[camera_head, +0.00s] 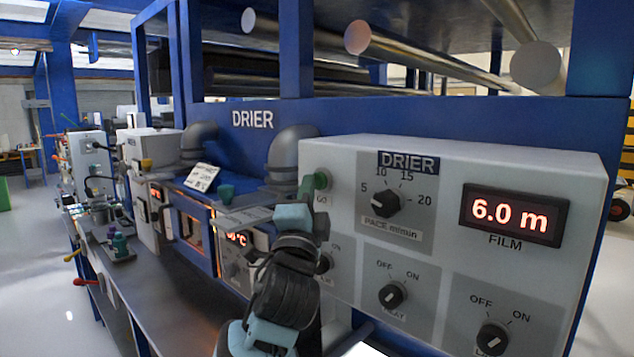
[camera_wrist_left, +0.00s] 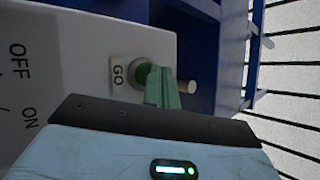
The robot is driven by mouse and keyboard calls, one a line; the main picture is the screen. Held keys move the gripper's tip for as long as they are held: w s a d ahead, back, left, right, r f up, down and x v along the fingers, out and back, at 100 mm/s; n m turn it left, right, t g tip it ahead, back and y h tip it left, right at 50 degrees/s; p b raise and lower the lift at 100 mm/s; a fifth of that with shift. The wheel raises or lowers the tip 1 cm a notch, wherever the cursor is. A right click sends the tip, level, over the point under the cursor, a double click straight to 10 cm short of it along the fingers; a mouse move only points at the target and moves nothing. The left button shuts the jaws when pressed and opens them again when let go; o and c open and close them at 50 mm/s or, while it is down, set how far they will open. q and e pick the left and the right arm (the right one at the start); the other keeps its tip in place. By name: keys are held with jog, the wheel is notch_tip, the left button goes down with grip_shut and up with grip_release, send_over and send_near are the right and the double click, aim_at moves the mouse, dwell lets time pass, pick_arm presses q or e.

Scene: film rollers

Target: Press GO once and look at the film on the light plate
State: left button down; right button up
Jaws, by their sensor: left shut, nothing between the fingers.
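The green GO button (camera_wrist_left: 142,76) sits in a round grey collar beside the GO label on the grey DRIER panel (camera_head: 450,185). My left gripper (camera_head: 312,188) is at the panel's upper left corner, its green fingers shut and empty. In the left wrist view the fingers (camera_wrist_left: 164,88) point at the button and partly cover it. I cannot tell whether they touch it. My right gripper is not in view.
Grey pipes (camera_head: 292,152) stand just behind my left gripper. Steel rollers (camera_head: 430,58) run above. A dark bench (camera_head: 175,300) with other units extends left.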

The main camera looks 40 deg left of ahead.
pick_arm(q)
jog(key=shift+w, duration=0.15)
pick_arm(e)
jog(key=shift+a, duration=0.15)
pick_arm(q)
jog(key=shift+w, duration=0.25)
jog(key=shift+s, duration=0.15)
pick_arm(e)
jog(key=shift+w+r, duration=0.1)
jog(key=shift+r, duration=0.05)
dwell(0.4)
pick_arm(q)
jog(key=shift+s+p, duration=0.35)
jog(key=shift+s, duration=0.4)
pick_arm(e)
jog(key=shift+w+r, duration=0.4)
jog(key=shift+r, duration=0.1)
